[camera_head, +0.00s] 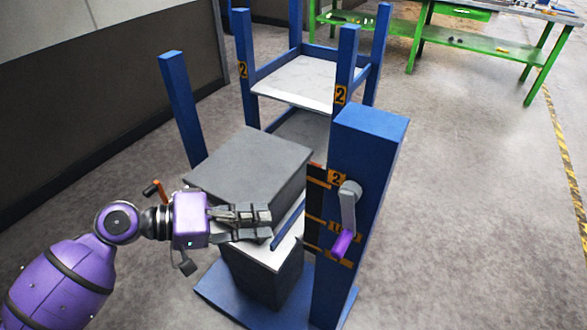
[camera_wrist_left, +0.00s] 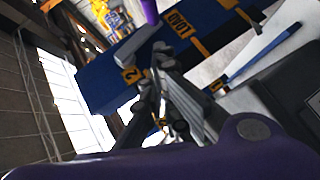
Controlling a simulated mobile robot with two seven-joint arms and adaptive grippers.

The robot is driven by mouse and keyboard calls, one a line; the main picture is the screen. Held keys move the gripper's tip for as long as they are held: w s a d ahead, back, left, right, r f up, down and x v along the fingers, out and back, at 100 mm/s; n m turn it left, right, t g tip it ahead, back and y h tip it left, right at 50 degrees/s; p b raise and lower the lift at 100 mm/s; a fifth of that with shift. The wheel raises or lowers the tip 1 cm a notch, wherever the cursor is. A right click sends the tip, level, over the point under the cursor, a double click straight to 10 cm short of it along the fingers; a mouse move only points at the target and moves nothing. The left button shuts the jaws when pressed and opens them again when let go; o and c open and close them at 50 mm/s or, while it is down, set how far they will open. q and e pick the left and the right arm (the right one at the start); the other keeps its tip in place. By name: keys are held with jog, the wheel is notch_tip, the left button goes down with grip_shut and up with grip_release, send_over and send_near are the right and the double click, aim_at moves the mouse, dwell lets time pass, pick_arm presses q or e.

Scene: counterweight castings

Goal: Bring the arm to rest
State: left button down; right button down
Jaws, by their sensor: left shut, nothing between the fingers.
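My left arm, purple, comes in from the left in the head view. Its gripper (camera_head: 268,217) is shut and empty, just in front of a large grey casting block (camera_head: 250,165). I cannot tell whether it touches the block. In the left wrist view the gripper (camera_wrist_left: 180,110) points toward the blue post with a crank. The grey block lies on a light plate (camera_head: 262,250) on the blue stand. The blue post (camera_head: 372,150) has a grey crank arm with a purple handle (camera_head: 342,243), right of my gripper. My right gripper is not in view.
Behind stands a blue rack with light shelves (camera_head: 300,80), marked 2. A separate blue post (camera_head: 182,105) stands at the left. A dark wall (camera_head: 90,110) runs along the left. A green workbench (camera_head: 460,40) is at the back right. The floor (camera_head: 480,220) at the right is clear.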

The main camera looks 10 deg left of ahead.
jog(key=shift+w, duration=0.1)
